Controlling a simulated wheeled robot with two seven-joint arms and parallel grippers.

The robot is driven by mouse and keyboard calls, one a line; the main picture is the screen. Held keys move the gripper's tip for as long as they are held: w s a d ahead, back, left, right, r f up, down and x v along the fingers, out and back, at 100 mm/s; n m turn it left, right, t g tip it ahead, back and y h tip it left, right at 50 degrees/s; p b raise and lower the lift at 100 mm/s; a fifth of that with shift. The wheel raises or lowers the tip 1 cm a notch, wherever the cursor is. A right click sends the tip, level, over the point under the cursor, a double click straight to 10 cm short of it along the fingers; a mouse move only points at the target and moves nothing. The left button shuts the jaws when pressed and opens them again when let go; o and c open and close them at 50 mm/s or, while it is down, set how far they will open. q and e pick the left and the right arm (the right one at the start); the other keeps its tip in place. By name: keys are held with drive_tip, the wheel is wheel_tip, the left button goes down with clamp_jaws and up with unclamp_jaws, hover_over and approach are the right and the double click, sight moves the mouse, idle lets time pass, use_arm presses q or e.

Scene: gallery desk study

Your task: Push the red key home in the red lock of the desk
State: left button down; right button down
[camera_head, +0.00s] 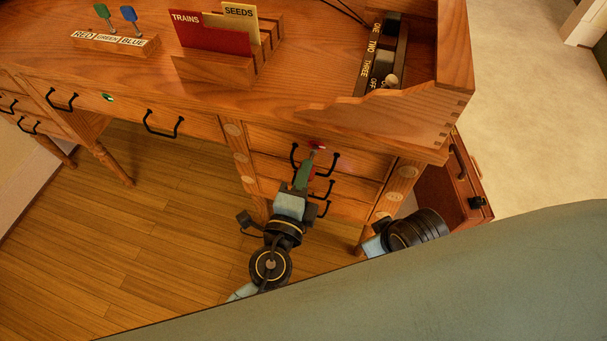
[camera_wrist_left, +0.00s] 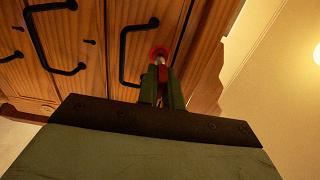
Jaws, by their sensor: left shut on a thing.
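My left gripper (camera_head: 308,162) is in front of the upper drawer at the desk's right pedestal. It is shut on the red key (camera_wrist_left: 165,74), whose red part shows between the green fingers in the left wrist view. A short bit of pale metal shank shows between the fingers and the red lock (camera_wrist_left: 159,51). The key points at the lock and its tip appears to be at it; how deep it sits I cannot tell. The red lock also shows in the head view (camera_head: 317,147), just beyond the fingertips. My right gripper is not in view.
Black drawer handles (camera_wrist_left: 137,50) stick out close around the lock. A rack (camera_head: 115,43) holds a green key (camera_head: 102,11) and a blue key (camera_head: 129,14). A file holder (camera_head: 222,73) and a switch box (camera_head: 382,62) are on top.

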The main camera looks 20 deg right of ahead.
use_arm(q)
drive_tip(key=shift+w+d, duration=0.35)
drive_tip(key=shift+w, duration=0.15)
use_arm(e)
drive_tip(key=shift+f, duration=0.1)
use_arm(q)
drive_tip(key=c, duration=1)
unclamp_jaws()
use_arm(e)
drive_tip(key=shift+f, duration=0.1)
